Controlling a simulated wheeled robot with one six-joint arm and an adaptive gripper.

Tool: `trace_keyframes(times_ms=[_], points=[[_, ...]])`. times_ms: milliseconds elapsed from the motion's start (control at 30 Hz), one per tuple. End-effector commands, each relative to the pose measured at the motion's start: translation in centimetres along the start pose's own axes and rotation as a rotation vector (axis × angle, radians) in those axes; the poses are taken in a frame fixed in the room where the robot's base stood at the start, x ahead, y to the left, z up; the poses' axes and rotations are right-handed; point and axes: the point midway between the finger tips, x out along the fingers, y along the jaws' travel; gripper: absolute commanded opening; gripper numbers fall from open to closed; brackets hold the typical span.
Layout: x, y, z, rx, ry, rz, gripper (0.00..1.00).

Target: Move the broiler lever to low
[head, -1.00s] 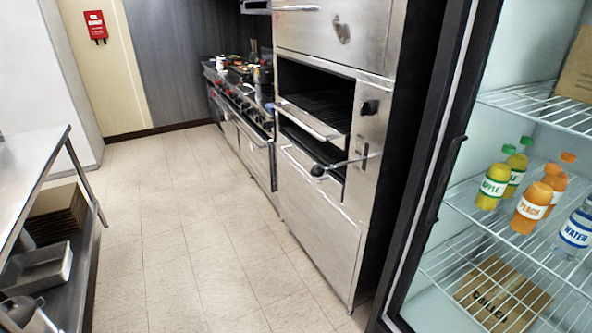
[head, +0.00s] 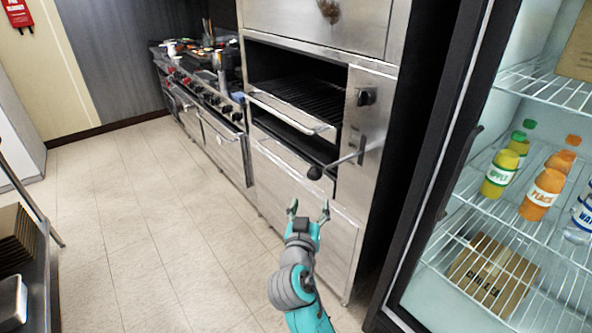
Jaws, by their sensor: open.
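The broiler (head: 364,172) is a tall stainless steel unit in the middle of the head view, with an open cavity and a grill rack (head: 310,98). Its lever (head: 338,163) is a metal rod with a dark ball knob (head: 315,173), sticking out from a slot in the right-hand panel. A dark round knob (head: 366,97) sits above it. My gripper (head: 309,210) is open and empty. It shows just below the lever's ball knob in the picture, apart from it; how far in depth I cannot tell.
A glass-fronted fridge with bottles (head: 500,172) and a cardboard box (head: 492,275) stands close on the right, its dark frame (head: 447,170) near my arm. A range (head: 205,115) stands beyond the broiler. Steel shelving (head: 45,270) is at left. The tiled floor (head: 150,220) between is clear.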

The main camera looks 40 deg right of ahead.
Motion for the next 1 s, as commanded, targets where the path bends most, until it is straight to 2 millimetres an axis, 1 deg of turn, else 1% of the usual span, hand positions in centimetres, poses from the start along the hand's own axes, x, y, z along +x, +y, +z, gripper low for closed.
trace_keyframes(times_ms=[33,100,267,367,600,700,833,1000], points=[[0.4,0.1,-0.6,0.009,0.003,0.015,0.69],[0.7,0.2,-1.0,0.016,0.006,0.028,0.69],[1.8,0.4,-1.2,0.019,0.007,0.036,0.69],[3.2,0.4,-1.2,0.018,0.006,0.037,0.69],[7.5,0.5,-1.2,0.018,0.006,0.035,0.69],[9.0,0.6,-1.3,0.018,0.007,0.035,0.69],[10.5,0.6,-1.2,0.018,0.006,0.034,0.69],[11.4,0.6,-1.2,0.017,0.007,0.033,0.69]])
